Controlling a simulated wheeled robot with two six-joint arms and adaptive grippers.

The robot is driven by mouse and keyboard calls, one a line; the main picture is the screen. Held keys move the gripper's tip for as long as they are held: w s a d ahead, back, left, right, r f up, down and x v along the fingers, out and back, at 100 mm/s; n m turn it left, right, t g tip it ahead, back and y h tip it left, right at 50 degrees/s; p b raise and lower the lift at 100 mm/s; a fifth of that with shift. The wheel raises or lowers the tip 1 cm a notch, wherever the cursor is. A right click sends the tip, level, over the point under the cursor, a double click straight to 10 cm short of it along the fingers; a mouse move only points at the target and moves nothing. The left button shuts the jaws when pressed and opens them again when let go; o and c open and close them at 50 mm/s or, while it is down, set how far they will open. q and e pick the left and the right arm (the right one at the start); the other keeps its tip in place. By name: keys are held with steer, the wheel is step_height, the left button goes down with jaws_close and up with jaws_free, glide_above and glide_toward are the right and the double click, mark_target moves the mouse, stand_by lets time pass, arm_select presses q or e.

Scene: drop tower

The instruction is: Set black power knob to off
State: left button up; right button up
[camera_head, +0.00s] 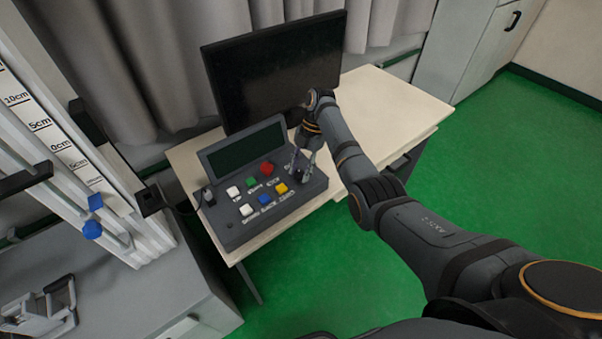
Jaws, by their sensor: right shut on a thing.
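The grey control box (262,213) stands on the table with a screen and several coloured buttons. My right gripper (300,168) comes down over the right end of its panel, fingers pointing down. It is shut on a small dark knob there, which looks like the black power knob (303,174). The fingers partly hide the knob, and I cannot read which way it is set. My left gripper is not in view.
White, green, red, blue and yellow buttons (280,188) sit left of my right gripper. A black monitor (270,65) stands behind the box. The drop tower with its scale (62,145) is at the left. The light tabletop (395,98) is clear at the right.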

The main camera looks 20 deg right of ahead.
steer(key=n+b, duration=0.1)
steer(key=n+g+h+b, duration=0.1)
steer(key=n, duration=0.1)
steer(key=shift+w+a+f+n, duration=0.1)
steer(key=shift+f+n, duration=0.05)
steer(key=shift+n, duration=0.15)
steer(key=shift+n+h+b, duration=0.4)
steer(key=shift+n+b, duration=0.45)
steer(key=shift+n, duration=0.45)
steer(key=o, duration=1.2)
steer(key=shift+g, duration=0.3)
steer(key=shift+r, duration=0.2)
